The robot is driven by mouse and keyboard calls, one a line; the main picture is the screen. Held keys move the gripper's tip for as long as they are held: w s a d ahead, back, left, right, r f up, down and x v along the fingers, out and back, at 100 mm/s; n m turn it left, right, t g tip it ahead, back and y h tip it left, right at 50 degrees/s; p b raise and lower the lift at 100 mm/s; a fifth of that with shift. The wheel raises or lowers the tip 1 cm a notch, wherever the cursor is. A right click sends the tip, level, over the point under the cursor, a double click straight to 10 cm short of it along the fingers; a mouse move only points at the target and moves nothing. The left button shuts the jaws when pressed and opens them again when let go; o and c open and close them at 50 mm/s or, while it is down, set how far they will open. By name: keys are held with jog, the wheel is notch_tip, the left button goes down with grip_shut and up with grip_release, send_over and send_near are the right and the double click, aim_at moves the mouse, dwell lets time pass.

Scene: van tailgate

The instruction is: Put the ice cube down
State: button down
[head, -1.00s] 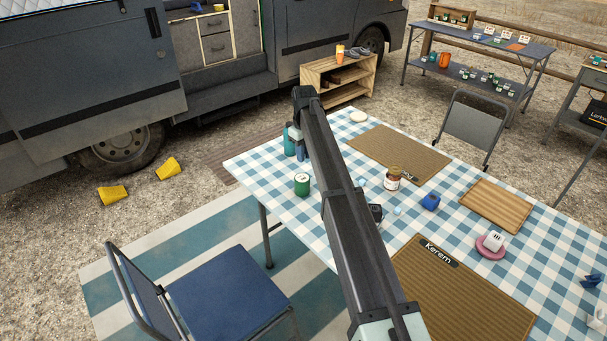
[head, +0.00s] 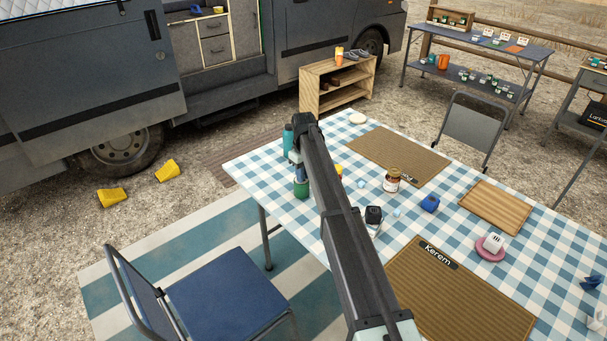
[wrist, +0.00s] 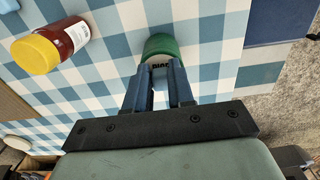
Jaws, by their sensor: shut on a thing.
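My gripper (wrist: 160,88) is shut on a small pale ice cube (wrist: 160,99), which shows between the blue fingers in the wrist view; the fingers hide part of it. The fingertips are close to a green can (wrist: 160,46) with a pale label. In the head view the gripper (head: 295,158) is over the near left part of the checked table, and the arm hides the cube. The green can (head: 300,189) is partly covered there. Two other pale cubes lie on the cloth, one near the brown mat (head: 361,183) and one further right (head: 397,212).
A teal bottle (head: 287,139), a brown-lidded jar (head: 391,181), a black-topped item (head: 374,214) and a blue item (head: 430,203) stand around the arm. The checked cloth (head: 257,168) left of the can is clear.

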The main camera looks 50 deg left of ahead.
jog(key=shift+f, duration=0.15)
jog(key=c, duration=1)
grip_release()
notch_tip(320, 180, up, 12)
jog(key=shift+r, duration=0.2)
jog(key=shift+o, duration=0.4)
